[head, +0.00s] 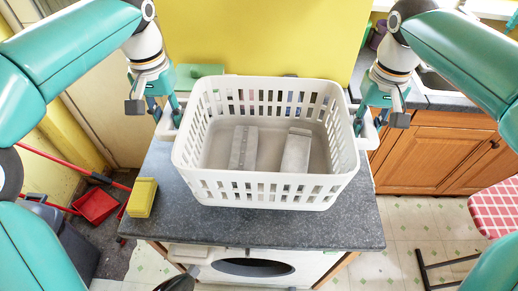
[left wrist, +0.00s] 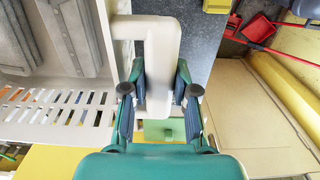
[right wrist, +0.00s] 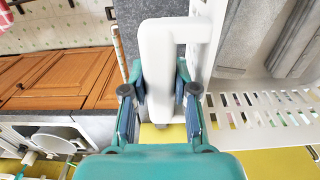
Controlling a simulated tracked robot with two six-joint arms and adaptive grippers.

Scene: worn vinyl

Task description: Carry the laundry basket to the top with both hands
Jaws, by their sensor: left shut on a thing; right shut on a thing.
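The white laundry basket (head: 268,197) is at the middle of the head view, over the dark grey worktop (head: 300,228). It looks level; I cannot tell whether its base touches the worktop. Two grey folded pieces lie inside it. My left gripper (head: 166,112) is shut on the basket's left handle, which shows between its fingers in the left wrist view (left wrist: 158,75). My right gripper (head: 378,112) is shut on the right handle, which shows between its fingers in the right wrist view (right wrist: 158,75). The fingertips are partly hidden in the head view.
A yellow sponge-like block (head: 142,198) stands at the worktop's left edge. A white washing machine (head: 250,268) is below. A red dustpan (head: 96,205) and dark bin are at left. Wooden cabinets (head: 428,152) and a red checked ironing board (head: 497,207) are at right.

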